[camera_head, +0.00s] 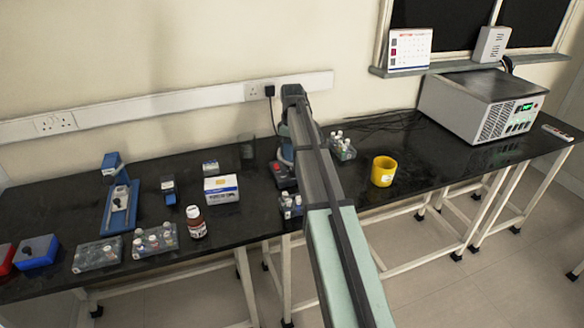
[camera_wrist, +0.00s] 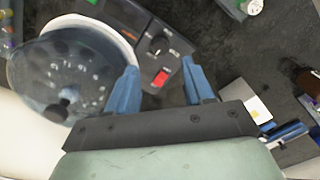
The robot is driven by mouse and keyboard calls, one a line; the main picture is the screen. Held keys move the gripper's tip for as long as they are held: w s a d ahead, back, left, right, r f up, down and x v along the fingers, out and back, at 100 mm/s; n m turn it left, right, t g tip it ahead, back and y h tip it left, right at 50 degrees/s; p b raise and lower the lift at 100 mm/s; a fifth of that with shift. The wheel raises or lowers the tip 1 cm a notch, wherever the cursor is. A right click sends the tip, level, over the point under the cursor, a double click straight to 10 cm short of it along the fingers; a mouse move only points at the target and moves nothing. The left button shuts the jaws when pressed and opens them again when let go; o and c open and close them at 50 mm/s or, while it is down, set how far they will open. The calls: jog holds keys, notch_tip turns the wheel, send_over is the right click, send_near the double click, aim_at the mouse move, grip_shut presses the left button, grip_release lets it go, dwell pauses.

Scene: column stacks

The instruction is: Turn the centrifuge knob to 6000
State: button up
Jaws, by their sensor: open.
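The centrifuge shows in the wrist view with a round, clear-lidded bowl (camera_wrist: 45,85) at left and a dark control panel (camera_wrist: 118,12). Its black knob (camera_wrist: 157,45) has a pale pointer line and small marks around it that are too small to read. A red switch (camera_wrist: 160,77) sits just below the knob. My gripper (camera_wrist: 158,68) is open, its blue fingers on either side of the panel's knob and switch area, with nothing between them visibly gripped. In the head view the centrifuge (camera_head: 283,178) is partly hidden by my arm, and my fingers cannot be made out there.
A tube rack (camera_head: 341,147) and a yellow cup (camera_head: 383,171) stand right of my arm. Another rack (camera_head: 290,205) is close in front of the centrifuge. A white box (camera_head: 221,189) and brown bottle (camera_head: 196,222) stand left. A large instrument (camera_head: 483,105) is far right.

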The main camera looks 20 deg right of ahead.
aim_at(292, 170)
notch_tip(292, 170, down, 8)
jog(key=shift+r, duration=0.15)
jog(key=shift+c, duration=0.5)
grip_shut()
